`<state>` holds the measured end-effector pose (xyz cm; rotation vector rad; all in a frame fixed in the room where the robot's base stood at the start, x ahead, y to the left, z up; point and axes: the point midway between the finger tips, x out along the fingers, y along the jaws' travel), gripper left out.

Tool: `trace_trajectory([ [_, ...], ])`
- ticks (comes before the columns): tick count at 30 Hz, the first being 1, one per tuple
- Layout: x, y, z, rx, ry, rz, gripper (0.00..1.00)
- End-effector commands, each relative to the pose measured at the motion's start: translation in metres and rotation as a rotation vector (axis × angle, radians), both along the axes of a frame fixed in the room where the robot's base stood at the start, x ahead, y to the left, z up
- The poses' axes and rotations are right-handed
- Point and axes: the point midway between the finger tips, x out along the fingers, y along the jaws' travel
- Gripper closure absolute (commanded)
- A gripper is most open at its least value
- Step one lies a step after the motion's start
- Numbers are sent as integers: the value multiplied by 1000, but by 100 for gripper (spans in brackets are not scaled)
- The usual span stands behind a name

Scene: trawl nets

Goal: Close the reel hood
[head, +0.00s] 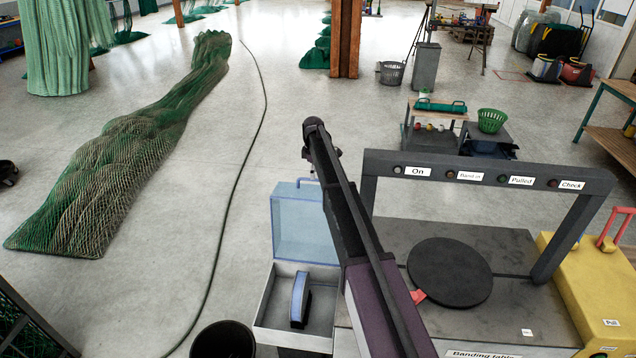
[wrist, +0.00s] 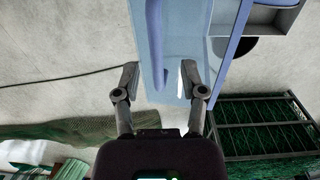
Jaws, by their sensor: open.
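The reel hood (head: 298,228) is a blue see-through cover standing raised at the back of a grey open-topped box (head: 263,328). A dark, blue-edged reel (head: 300,299) stands inside the box. In the head view my arm covers the hood's right side and most of my gripper.
A banding table (head: 400,235) with a black disc (head: 449,272) and a dark frame (head: 480,166) of labelled lamps stands right. A yellow unit (head: 585,295) is beyond it. A black bin (head: 222,341) stands front left. A green net (head: 130,150) lies on the floor.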

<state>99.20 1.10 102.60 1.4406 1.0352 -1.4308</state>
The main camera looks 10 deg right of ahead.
Motion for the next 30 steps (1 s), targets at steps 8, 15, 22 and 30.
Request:
trace_trajectory([
  [8,0,0,-22,0,0,0,46],
  [15,0,0,-28,0,0,0,46],
  [22,0,0,-28,0,0,0,46],
  [30,0,0,-28,0,0,0,88],
])
